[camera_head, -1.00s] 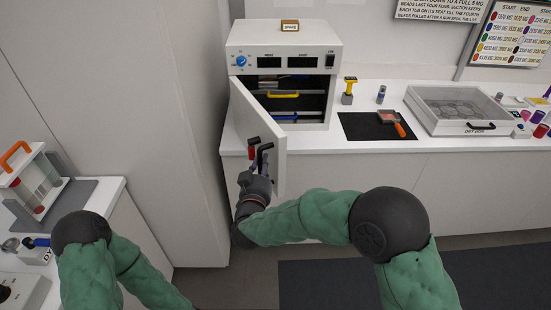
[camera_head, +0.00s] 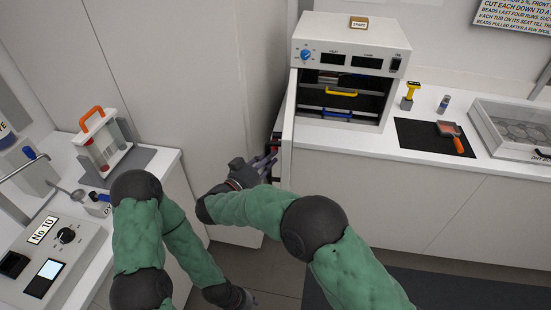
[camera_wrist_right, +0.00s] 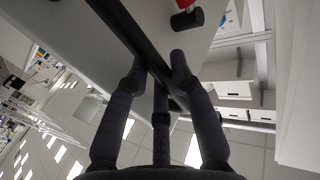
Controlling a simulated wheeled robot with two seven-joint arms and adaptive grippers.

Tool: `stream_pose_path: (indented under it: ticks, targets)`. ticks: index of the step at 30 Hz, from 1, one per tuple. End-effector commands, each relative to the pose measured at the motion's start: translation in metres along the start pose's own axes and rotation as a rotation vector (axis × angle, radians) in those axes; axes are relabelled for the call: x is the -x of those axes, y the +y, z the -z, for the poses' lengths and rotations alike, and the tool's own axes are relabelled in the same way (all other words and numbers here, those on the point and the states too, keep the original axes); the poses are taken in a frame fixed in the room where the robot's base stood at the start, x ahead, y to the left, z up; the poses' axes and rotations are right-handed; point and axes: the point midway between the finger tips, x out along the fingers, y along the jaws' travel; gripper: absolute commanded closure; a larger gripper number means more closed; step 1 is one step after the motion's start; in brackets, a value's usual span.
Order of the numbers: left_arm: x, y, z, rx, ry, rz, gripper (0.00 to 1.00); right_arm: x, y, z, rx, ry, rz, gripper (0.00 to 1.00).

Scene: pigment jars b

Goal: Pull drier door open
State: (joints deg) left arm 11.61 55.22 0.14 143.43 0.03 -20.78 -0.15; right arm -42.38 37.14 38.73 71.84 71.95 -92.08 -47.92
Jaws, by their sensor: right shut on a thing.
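The drier (camera_head: 352,30) is a white cabinet with a blue knob, standing on the white counter. Its door (camera_head: 288,125) is hinged at the left and swung wide, seen nearly edge-on in the head view. My right gripper (camera_head: 266,163) is at the outer face of the door, and its fingers are shut on the black bar handle (camera_wrist_right: 125,28) in the wrist view. The handle is mostly hidden by the door edge and hand in the head view. My left gripper (camera_head: 243,300) hangs low at the bottom edge, its fingers barely visible.
Inside the drier are racks with a yellow handle (camera_head: 341,93) and a blue handle (camera_head: 337,114). A tall pale cabinet (camera_head: 195,70) stands close left of the door. A side bench at left holds a rack with an orange handle (camera_head: 91,117) and a device (camera_head: 60,250).

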Motion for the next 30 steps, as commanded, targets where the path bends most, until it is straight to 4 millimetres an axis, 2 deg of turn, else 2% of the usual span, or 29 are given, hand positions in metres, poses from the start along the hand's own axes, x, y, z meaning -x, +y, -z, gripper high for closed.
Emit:
stream_pose_path:
  ticks: [16, 17, 19, 30]
  targets:
    - [0.0009, 0.0003, 0.0000, 0.000, 0.000, 0.000, 0.60, 0.0010, -0.0043, 0.0017, -0.003, 0.001, -0.012, 1.00]
    - [0.0009, 0.0003, 0.0000, 0.000, 0.000, 0.000, 0.60, 0.0010, -0.0043, 0.0017, -0.003, 0.001, -0.011, 0.71]
    - [0.0009, 0.0003, 0.0000, 0.000, 0.000, 0.000, 0.60, 0.0010, -0.0043, 0.0017, -0.003, 0.002, -0.011, 0.52]
    - [0.0008, 0.0003, 0.0001, 0.000, 0.000, 0.000, 0.60, 0.0013, -0.0042, 0.0030, -0.002, 0.001, -0.011, 0.52]
